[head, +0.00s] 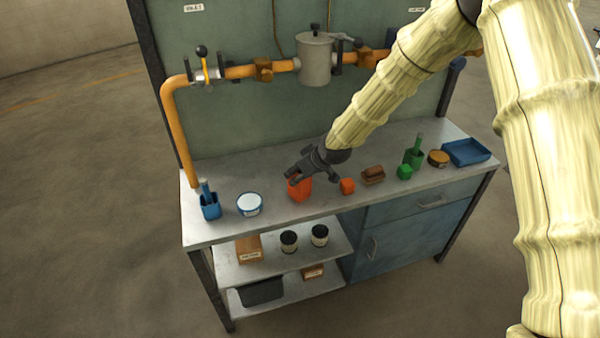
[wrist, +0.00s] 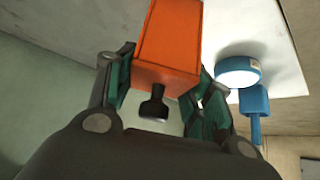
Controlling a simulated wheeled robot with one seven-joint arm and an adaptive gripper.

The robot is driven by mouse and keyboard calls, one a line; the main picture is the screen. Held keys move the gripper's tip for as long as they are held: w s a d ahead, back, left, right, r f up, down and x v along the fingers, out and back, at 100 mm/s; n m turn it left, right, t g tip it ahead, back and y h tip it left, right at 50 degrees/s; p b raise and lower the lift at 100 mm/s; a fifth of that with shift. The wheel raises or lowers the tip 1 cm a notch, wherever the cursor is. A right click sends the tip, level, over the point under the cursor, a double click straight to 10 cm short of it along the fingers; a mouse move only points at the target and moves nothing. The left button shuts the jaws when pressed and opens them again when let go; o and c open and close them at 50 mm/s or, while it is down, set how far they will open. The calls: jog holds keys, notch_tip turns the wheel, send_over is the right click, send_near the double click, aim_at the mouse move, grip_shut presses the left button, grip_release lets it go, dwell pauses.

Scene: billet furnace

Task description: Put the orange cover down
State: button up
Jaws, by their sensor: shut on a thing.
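The orange cover (head: 299,190) is a box-like piece; the wrist view shows it as an orange block (wrist: 168,40) with a black knob (wrist: 154,104) at its near end. My gripper (head: 302,174) is shut on it, one green-padded finger on each side in the wrist view. The cover is over the front middle of the grey workbench (head: 345,205), low at the bench top. I cannot tell whether it touches the surface. My fingers hide part of the cover in the head view.
A small orange-red block (head: 347,186) is just right of the cover. A blue-and-white tin (head: 249,205) and blue holder (head: 210,207) are left. A brown block (head: 373,175), green cube (head: 405,172), green holder (head: 414,157) and blue tray (head: 466,152) are right. Pipework (head: 245,71) runs behind.

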jog(key=o, duration=1.1)
jog(key=shift+f, duration=0.1)
jog(key=shift+o, duration=0.2)
jog(key=shift+r, duration=0.2)
jog(key=b+v, duration=0.1)
jog(key=v, duration=1.1)
jog(key=shift+b, duration=0.3)
jog(key=shift+f, duration=0.2)
